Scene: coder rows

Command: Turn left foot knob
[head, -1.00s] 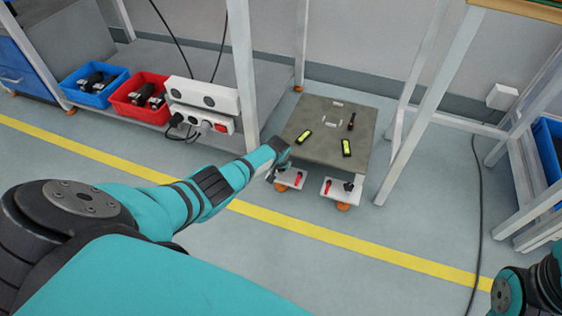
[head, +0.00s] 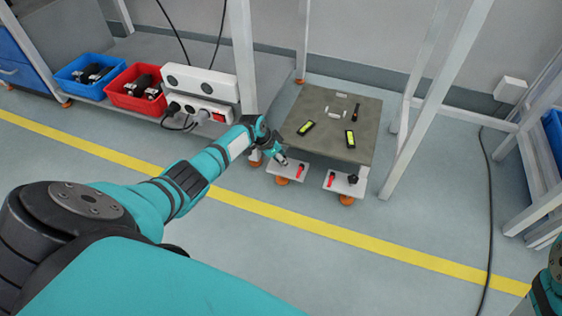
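A low cart with a grey-brown top (head: 318,122) stands on orange feet. My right gripper is out of view.
Two yellow-green levels (head: 306,128) (head: 350,139) lie on the cart top. A white table leg (head: 242,60) and a power strip (head: 200,110) stand close to my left arm. Blue (head: 85,87) and red bins (head: 132,104) are further left. Floor in front is clear.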

